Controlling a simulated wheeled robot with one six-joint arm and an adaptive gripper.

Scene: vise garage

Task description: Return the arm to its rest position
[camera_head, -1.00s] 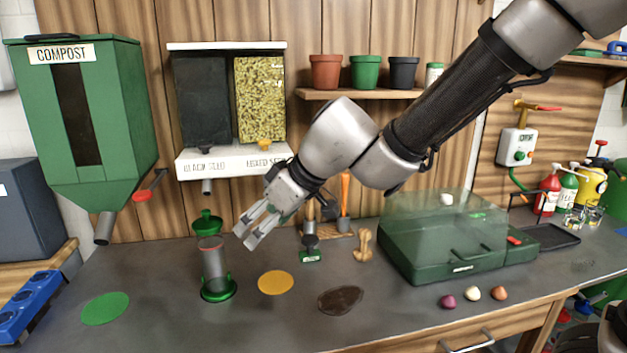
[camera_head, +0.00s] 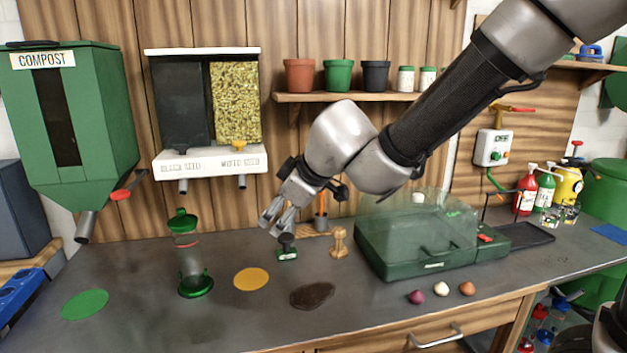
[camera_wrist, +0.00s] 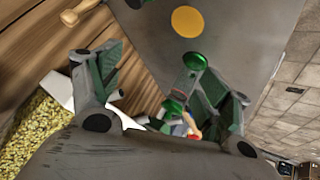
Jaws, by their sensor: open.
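My gripper (camera_head: 277,218) hangs in the air above the back of the grey workbench, at the end of my arm reaching in from the upper right. Its jaws are apart and hold nothing. In the wrist view, the two green-padded fingers (camera_wrist: 165,95) stand wide apart. In the head view, the fingertips overlap the space just above a small green-based stamp-like item (camera_head: 287,251); I cannot tell the depth between them. A clear tube feeder with green lid and base (camera_head: 190,262) stands upright to the left of my gripper.
A green-based box with a clear lid (camera_head: 430,258) stands right of my gripper. A seed dispenser (camera_head: 210,162) and a shelf of pots (camera_head: 345,97) are on the wall behind. Three bulbs (camera_head: 441,289) lie near the front edge. The bench front has free room.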

